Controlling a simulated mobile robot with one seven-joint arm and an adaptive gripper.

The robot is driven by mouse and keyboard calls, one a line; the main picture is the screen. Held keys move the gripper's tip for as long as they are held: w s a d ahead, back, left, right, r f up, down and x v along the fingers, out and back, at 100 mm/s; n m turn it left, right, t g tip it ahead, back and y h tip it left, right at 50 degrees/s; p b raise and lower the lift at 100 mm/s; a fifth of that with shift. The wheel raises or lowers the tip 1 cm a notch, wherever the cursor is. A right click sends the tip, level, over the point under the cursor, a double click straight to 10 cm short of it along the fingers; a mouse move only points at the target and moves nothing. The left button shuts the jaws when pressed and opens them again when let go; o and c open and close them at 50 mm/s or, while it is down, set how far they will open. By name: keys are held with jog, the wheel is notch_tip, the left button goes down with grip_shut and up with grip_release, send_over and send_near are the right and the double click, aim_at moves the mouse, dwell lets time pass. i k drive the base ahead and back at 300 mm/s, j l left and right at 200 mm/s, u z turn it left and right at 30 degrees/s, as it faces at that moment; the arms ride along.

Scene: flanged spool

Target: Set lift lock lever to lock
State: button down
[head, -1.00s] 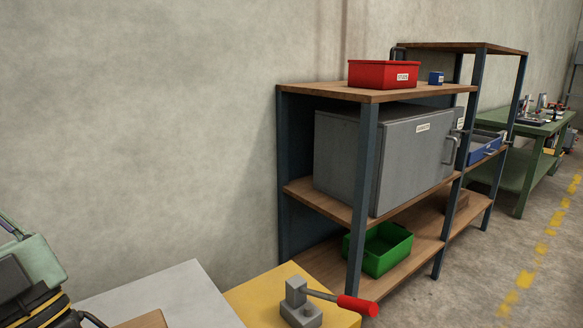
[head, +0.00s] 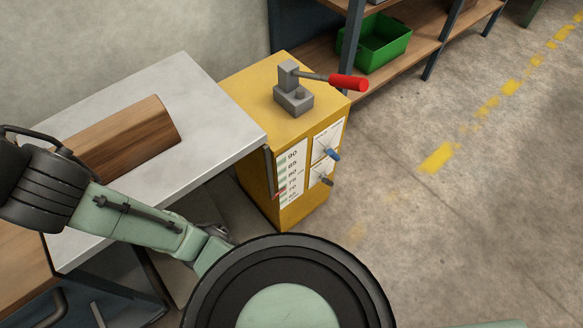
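A yellow cabinet (head: 262,125) stands at the centre of the head view. On its top a grey block mount (head: 293,97) carries a lever with a red handle (head: 348,83), pointing right and roughly level. The cabinet's front has two small panels, one with a blue-tipped lever (head: 331,154) and one with a dark-tipped lever (head: 325,181). Their lettering is too small to read, so I cannot tell which is the lift lock lever. A numbered scale (head: 289,178) with a red pointer is beside them. My gripper is not in view; only my arm links show at the lower left.
A grey-topped table (head: 205,125) with a wooden block (head: 122,138) adjoins the cabinet's left side. A shelf rack with a green bin (head: 375,42) stands behind. The concrete floor (head: 440,240) to the cabinet's right is clear, with a yellow dashed line (head: 438,158).

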aim_at(326, 180)
jog(key=k+j, duration=0.2)
jog(key=k, duration=0.25)
jog(key=k+j, duration=0.15)
jog(key=k, duration=0.25)
